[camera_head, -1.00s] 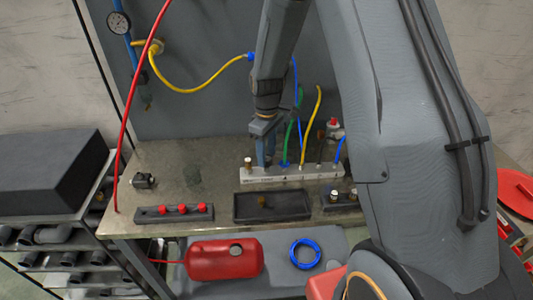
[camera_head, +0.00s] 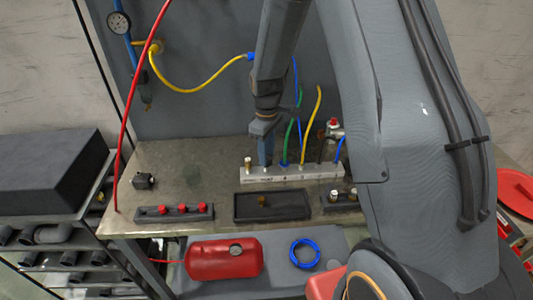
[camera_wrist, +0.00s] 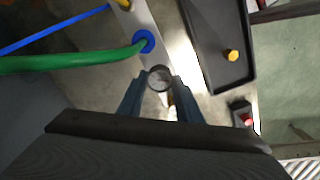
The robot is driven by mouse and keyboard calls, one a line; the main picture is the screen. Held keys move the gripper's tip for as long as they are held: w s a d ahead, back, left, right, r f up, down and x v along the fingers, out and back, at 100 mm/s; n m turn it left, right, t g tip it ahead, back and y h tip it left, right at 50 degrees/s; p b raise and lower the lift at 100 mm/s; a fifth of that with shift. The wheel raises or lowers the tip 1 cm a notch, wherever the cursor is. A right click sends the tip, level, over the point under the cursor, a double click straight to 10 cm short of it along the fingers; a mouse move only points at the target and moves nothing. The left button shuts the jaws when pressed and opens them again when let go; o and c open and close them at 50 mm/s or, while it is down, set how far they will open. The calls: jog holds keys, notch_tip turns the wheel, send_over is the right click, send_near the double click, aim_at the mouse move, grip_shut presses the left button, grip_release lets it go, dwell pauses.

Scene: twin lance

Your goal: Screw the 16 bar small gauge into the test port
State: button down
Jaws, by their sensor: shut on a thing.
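My gripper (camera_wrist: 160,88) is shut on a small round gauge (camera_wrist: 159,76) with a pale dial, seen between the two blue-grey fingers in the wrist view. In the head view my gripper (camera_head: 265,162) points down at the left part of the light grey port block (camera_head: 310,174). The gauge is hidden there behind the fingers. It is over or at the block, between a brass fitting (camera_head: 248,163) at the left end and the blue collar of the green hose (camera_wrist: 143,42). I cannot tell whether its thread touches a port, and the dial marking is too small to read.
Green, yellow and blue hoses rise from the block close to my gripper's right. A black tray (camera_head: 238,208) with a brass piece (camera_wrist: 232,55) lies in front. A rack with red knobs (camera_head: 182,209) stands front left. The bench (camera_head: 195,165) left of the block is mostly clear.

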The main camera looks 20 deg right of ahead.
jog(key=m, duration=0.6)
jog(key=shift+w, duration=0.1)
jog(key=m, duration=0.7)
jog(key=shift+m, duration=0.3)
jog(key=m, duration=0.9)
jog(key=shift+w, duration=0.1)
jog(key=c, duration=1.5)
grip_release()
